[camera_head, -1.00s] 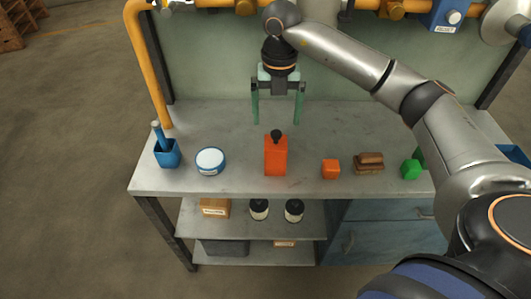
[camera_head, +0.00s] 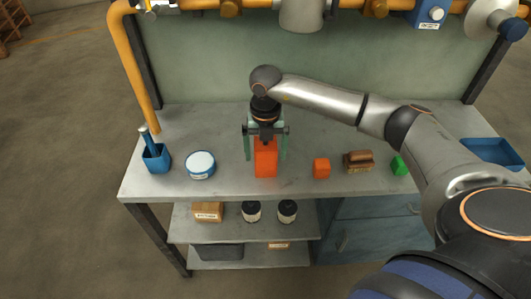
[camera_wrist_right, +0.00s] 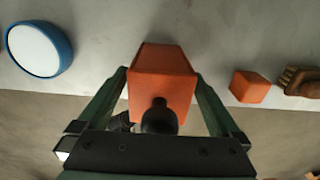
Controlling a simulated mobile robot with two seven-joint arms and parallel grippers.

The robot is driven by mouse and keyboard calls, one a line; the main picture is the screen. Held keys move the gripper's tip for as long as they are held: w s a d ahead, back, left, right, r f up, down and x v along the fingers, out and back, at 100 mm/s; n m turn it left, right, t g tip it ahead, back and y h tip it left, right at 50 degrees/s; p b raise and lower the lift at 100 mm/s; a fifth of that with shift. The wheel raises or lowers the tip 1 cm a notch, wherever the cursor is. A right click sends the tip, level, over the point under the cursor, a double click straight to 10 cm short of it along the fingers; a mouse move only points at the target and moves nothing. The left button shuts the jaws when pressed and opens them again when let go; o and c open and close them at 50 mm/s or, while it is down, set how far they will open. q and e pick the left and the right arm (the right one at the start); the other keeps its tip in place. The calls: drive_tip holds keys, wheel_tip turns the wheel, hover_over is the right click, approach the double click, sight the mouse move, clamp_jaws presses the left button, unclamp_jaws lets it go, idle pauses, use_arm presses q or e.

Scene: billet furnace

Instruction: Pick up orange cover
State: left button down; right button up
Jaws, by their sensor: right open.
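The orange cover (camera_head: 265,164) is an upright orange block with a black knob on top, standing near the front of the grey workbench (camera_head: 225,140). My right gripper (camera_head: 265,157) points down over it, open, with a green finger on each side. In the right wrist view the orange cover (camera_wrist_right: 164,75) sits between the spread fingers of the gripper (camera_wrist_right: 161,80), and its black knob (camera_wrist_right: 159,117) faces the palm. The gripper hides the knob in the head view. My left gripper is not in view.
A round blue-and-white container (camera_head: 201,165) and a blue cup (camera_head: 156,158) are left. Orange pipes (camera_head: 133,70) frame the bench's left and top.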

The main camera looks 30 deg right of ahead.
drive_tip(key=c, duration=1.5)
drive_tip(key=shift+c, duration=0.2)
drive_tip(key=shift+r, duration=0.1)
